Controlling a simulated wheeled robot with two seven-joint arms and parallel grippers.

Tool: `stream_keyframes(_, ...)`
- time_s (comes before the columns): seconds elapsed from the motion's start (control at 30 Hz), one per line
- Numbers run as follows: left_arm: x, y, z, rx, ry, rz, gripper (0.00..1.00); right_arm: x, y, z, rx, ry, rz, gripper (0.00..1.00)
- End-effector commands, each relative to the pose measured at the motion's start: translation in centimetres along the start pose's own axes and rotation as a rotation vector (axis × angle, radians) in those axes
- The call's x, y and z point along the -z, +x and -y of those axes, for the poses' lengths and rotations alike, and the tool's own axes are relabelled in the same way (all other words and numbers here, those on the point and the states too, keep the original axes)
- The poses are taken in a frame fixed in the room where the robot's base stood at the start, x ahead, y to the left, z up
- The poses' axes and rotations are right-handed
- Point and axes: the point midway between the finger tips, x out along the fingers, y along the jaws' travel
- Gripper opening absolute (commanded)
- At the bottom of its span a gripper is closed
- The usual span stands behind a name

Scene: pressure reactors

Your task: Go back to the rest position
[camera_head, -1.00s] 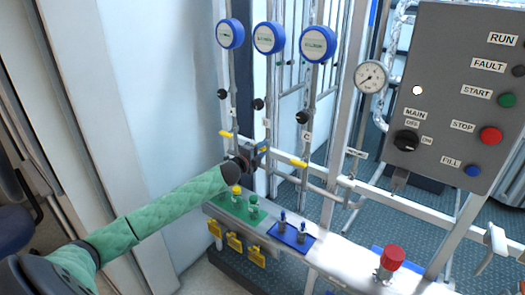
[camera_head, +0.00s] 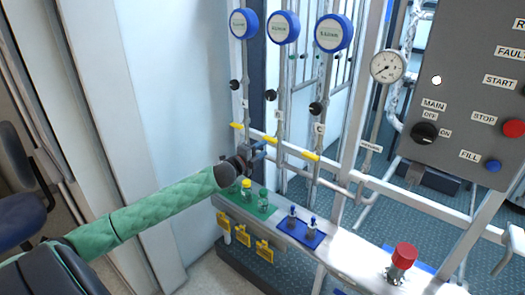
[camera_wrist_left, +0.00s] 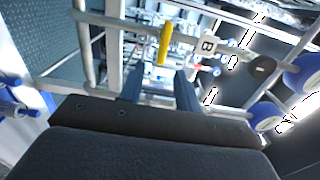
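My left gripper (camera_head: 260,149) is at the end of the green-sleeved arm, in front of the pipe rack and close to the middle yellow valve handle (camera_head: 271,140). In the left wrist view my left gripper (camera_wrist_left: 160,88) has its two blue fingers apart with nothing between them. A yellow handle (camera_wrist_left: 166,44) stands just beyond the fingertips, beside a tag marked B (camera_wrist_left: 208,46). Whether a finger touches it is hard to tell. My right gripper is not in view.
Three blue-rimmed gauges (camera_head: 283,27) top the pipes. Below, a ledge (camera_head: 340,257) carries a green plate (camera_head: 248,206) with bottles, a blue plate (camera_head: 300,232) and a red button (camera_head: 404,256). A grey control panel (camera_head: 465,110) is at right.

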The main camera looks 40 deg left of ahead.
Motion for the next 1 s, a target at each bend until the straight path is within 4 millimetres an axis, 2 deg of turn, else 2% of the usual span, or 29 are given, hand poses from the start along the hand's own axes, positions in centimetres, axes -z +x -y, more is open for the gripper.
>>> stream_keyframes(0.53, -0.1, 0.0, -0.1, -0.003, -0.028, 0.006, 0.34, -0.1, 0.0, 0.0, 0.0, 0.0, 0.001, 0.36)
stream_keyframes(0.77, -3.1, -0.3, -1.7, -0.078, -0.17, 0.174, 0.34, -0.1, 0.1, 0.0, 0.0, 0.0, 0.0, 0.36)
stream_keyframes(1.0, -5.8, -1.6, -4.4, -0.165, -0.321, 0.374, 0.34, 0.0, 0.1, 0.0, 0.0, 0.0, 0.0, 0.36)
